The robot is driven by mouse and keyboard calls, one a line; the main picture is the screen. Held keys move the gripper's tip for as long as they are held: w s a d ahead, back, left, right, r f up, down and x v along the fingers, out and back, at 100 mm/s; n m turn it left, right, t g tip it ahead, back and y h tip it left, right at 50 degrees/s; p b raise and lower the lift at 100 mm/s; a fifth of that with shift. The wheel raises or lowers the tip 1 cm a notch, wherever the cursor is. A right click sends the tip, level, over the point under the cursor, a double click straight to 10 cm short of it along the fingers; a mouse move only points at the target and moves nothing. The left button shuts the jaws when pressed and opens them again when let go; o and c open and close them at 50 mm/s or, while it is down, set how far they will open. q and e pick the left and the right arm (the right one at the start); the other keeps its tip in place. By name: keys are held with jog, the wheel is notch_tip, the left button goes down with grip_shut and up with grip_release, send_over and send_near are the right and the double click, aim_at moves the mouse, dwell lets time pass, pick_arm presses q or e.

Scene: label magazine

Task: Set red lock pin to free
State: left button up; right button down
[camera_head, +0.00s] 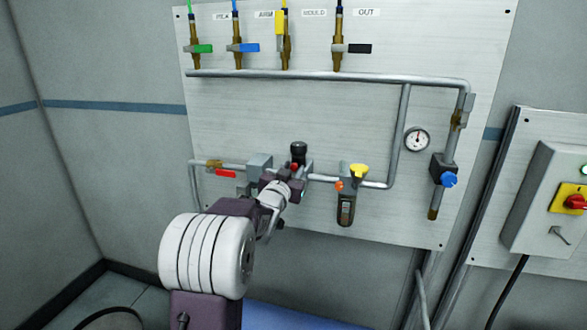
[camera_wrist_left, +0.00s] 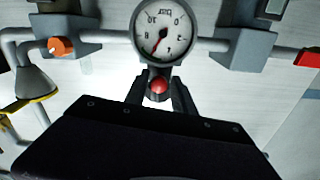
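The red lock pin (camera_wrist_left: 158,86) is a small round red knob on a dark stem, just below a dial gauge (camera_wrist_left: 160,31) in the left wrist view. In the head view a bit of red, likely the pin (camera_head: 294,167), shows below a black knob (camera_head: 298,150), partly hidden by my left gripper (camera_head: 296,185). In the wrist view my left gripper (camera_wrist_left: 161,92) has its two dark fingers apart, one on each side of the pin. I cannot tell whether either finger touches it. My right gripper is out of view.
Pipes with a red-handled valve (camera_head: 225,172), an orange knob (camera_head: 339,185) and a yellow knob (camera_head: 358,172) flank the spot. Several coloured valves line the panel top. A blue knob (camera_head: 448,179) and a control box (camera_head: 545,205) are to the right.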

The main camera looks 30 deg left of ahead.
pick_arm(q)
jog(key=shift+w, duration=0.45)
jog(key=shift+a, duration=0.1)
grip_shut()
dwell(1.0)
